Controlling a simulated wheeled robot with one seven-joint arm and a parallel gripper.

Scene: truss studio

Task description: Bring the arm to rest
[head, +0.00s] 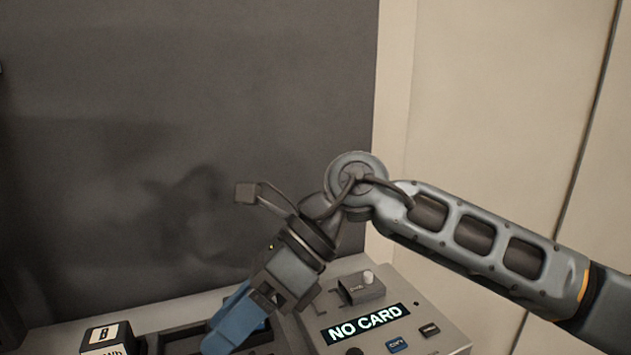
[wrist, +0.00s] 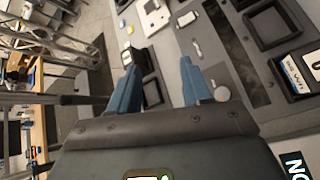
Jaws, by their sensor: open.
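My arm reaches in from the right in the head view and bends down at the elbow. My gripper (head: 228,326) points down and to the left over the desk, with its blue fingers low in the picture. In the wrist view my gripper (wrist: 160,64) has its two blue fingers apart, with nothing held between them. The finger ends look to be above the worktop, but their height over it is hard to judge.
A grey console (head: 440,326) with a lit "NO CARD" display (head: 366,324) stands right of my gripper. The wrist view shows black trays (wrist: 271,22), a white device (wrist: 153,17) and metal truss (wrist: 70,45). A dark wall (head: 200,110) is behind.

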